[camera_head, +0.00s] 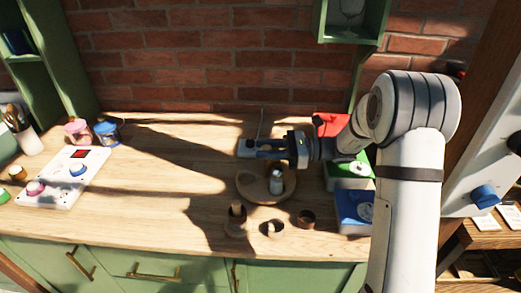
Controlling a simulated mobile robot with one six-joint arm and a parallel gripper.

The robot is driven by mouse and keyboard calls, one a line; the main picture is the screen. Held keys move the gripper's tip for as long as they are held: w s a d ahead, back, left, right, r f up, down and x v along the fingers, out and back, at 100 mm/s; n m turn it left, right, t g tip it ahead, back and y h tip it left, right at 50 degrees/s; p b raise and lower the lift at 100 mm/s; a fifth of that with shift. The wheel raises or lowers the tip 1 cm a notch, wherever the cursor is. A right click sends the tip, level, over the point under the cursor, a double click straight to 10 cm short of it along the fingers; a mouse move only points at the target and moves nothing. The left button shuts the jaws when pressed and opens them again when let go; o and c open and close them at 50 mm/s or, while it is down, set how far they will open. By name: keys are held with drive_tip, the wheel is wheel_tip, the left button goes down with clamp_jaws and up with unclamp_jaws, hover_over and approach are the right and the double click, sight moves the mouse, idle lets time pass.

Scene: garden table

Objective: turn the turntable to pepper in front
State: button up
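The turntable (252,190) is a round wooden disc on the table, right of the picture's middle. A small pale bottle or shaker (276,182) stands on it, right of its centre. I cannot tell whether this is the pepper, and no label is readable. My gripper (258,148) points left above the turntable's far edge and hides part of that side. Its fingers are small and dark against the table, so I cannot tell whether they are apart or touch anything.
Red (331,124), green (346,170) and blue (351,207) boxes stand right of the turntable. Small wooden cups (306,219) are in front of it. A white panel with knobs (63,180) is at left. The table's left middle is clear.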

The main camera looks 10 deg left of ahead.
drive_tip(key=o, duration=0.3)
drive_tip(key=shift+s+f, duration=0.1)
drive_tip(key=d, duration=0.5)
drive_tip(key=w+d, duration=0.1)
drive_tip(key=d, duration=0.1)
drive_tip(key=shift+d, duration=0.35)
drive_tip(key=shift+c, duration=0.3)
